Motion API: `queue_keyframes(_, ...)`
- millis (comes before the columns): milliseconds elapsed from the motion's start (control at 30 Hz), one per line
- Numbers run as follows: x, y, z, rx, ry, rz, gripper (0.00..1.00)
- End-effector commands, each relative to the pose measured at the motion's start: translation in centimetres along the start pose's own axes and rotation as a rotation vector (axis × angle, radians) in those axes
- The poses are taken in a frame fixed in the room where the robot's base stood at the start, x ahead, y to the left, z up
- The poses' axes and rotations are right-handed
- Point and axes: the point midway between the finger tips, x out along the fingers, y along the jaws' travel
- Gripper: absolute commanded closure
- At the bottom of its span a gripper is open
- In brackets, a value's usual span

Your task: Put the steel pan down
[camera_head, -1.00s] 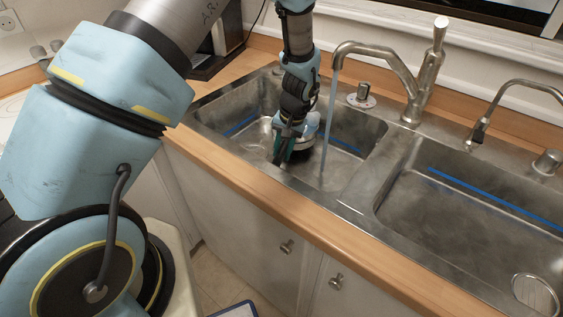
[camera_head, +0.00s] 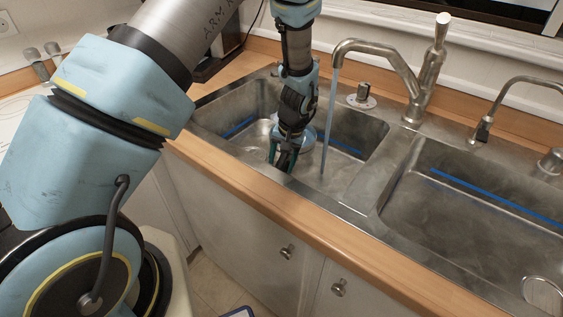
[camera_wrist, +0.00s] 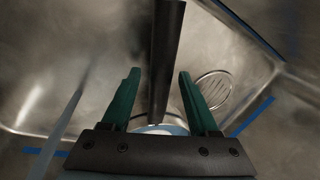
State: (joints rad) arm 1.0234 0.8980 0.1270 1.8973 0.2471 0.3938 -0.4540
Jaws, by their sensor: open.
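The steel pan (camera_head: 306,140) is in the left sink basin, mostly hidden behind my gripper in the head view. In the wrist view its long dark handle (camera_wrist: 166,55) runs between my two green fingers, and a small pale part of it (camera_wrist: 160,129) shows near the gripper's palm. My gripper (camera_head: 283,164) points down into the left basin. Its fingers (camera_wrist: 158,75) are open, with a visible gap on each side of the handle. How the pan's base rests on the basin floor is hidden.
Water runs from the faucet (camera_head: 382,52) into the left basin (camera_head: 345,170), just right of my gripper. A drain (camera_wrist: 214,89) shows on the basin floor. The right basin (camera_head: 460,215) looks empty. The wooden counter edge (camera_head: 275,200) lies in front.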

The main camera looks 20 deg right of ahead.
Motion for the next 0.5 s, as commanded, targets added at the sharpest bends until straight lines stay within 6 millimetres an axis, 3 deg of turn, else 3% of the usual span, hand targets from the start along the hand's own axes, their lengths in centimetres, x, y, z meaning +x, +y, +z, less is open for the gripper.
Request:
queue_keyframes(233,-2.2,0.1,-0.1,0.0,0.005,0.002,0.4)
queue_keyframes(500,-7.6,0.1,-0.1,-0.001,0.006,0.003,0.4)
